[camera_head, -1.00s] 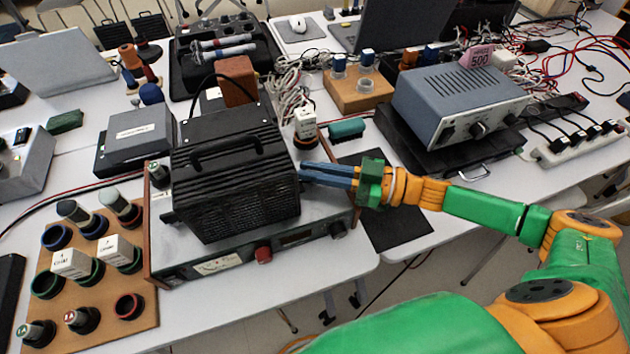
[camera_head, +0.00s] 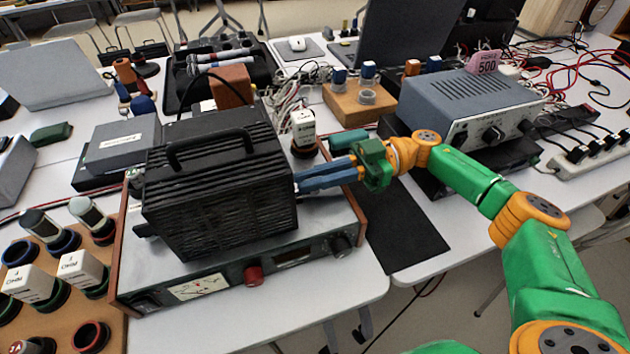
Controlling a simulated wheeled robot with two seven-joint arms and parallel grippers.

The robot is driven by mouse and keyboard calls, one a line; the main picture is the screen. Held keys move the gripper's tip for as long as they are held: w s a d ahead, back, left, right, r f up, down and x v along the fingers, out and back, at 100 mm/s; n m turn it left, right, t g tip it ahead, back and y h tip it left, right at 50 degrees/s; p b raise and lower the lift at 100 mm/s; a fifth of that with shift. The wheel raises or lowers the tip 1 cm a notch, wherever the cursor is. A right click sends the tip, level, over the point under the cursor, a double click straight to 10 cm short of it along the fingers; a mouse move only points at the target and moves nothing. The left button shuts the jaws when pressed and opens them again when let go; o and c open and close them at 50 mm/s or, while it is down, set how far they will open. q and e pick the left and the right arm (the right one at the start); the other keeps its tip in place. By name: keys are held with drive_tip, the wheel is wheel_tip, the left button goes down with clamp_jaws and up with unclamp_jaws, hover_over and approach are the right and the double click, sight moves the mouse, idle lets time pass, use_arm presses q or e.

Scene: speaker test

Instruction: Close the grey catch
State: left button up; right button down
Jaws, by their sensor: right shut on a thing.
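A black ribbed box (camera_head: 220,195) with a top handle sits on a wide grey instrument (camera_head: 330,222) with brown side panels. No grey catch can be made out; any catch on the box's right side is hidden by my fingers or too small to tell. My right gripper (camera_head: 300,184) reaches in from the right. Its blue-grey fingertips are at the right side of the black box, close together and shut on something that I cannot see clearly. My left gripper is not in view.
A wooden rack of round holders (camera_head: 105,325) stands front left. A white-topped plug (camera_head: 303,128) stands just behind my fingers. A grey power supply (camera_head: 465,100) stands at the right, with cables behind it.

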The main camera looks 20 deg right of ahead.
idle(0.4)
drive_tip(key=c, duration=0.9)
unclamp_jaws()
drive_tip(key=shift+a, duration=0.15)
